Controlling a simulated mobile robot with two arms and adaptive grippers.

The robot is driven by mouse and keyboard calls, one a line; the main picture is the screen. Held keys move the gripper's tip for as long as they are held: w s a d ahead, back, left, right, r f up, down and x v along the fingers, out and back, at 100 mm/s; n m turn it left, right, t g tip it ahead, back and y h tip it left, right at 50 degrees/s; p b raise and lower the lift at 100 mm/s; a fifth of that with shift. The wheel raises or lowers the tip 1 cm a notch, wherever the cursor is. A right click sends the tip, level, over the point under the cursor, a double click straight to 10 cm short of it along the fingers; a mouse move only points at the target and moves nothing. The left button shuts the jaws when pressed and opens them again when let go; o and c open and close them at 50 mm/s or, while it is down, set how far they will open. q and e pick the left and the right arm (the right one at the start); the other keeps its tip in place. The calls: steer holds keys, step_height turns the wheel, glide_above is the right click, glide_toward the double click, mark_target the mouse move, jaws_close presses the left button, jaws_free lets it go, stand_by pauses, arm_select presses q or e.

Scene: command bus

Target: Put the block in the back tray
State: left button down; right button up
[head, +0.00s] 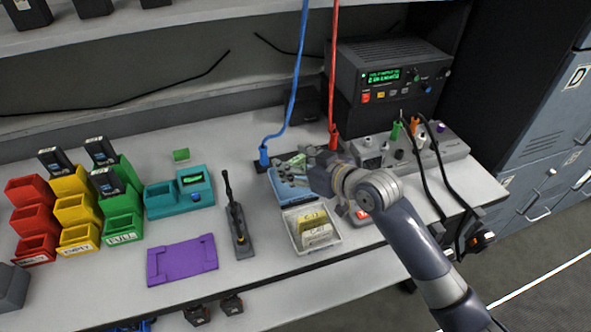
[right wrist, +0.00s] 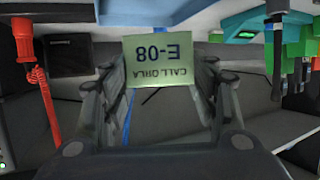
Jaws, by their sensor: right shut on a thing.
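The block (right wrist: 160,62) is pale green with "CALL QTRLA E-08" printed on it, upside down in the right wrist view. My right gripper (right wrist: 160,95) is shut on it, with a finger on each side. In the head view the right gripper (head: 305,160) is over the blue back tray (head: 290,196), behind the clear front tray (head: 318,245). The gripper and arm hide part of the back tray, and I cannot tell whether the block touches it. My left gripper is not in view.
The front tray holds yellowish labelled cards (head: 316,227). A black upright handle tool (head: 238,225), a purple plate (head: 182,262) and a teal device (head: 180,195) lie to the left. Blue (head: 290,100) and red (head: 334,80) cables rise behind. A radio unit (head: 390,80) stands at the back right.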

steer(key=shift+w+f, duration=0.1)
steer(key=shift+w, duration=0.35)
step_height(320, 180, down, 3)
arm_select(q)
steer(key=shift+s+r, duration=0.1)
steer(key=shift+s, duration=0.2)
arm_select(e)
steer(key=shift+f, duration=0.2)
steer(key=shift+f, duration=0.1)
steer(key=o, duration=1)
steer(key=shift+r, duration=0.2)
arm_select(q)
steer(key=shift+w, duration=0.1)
arm_select(e)
steer(key=shift+v, duration=3.8)
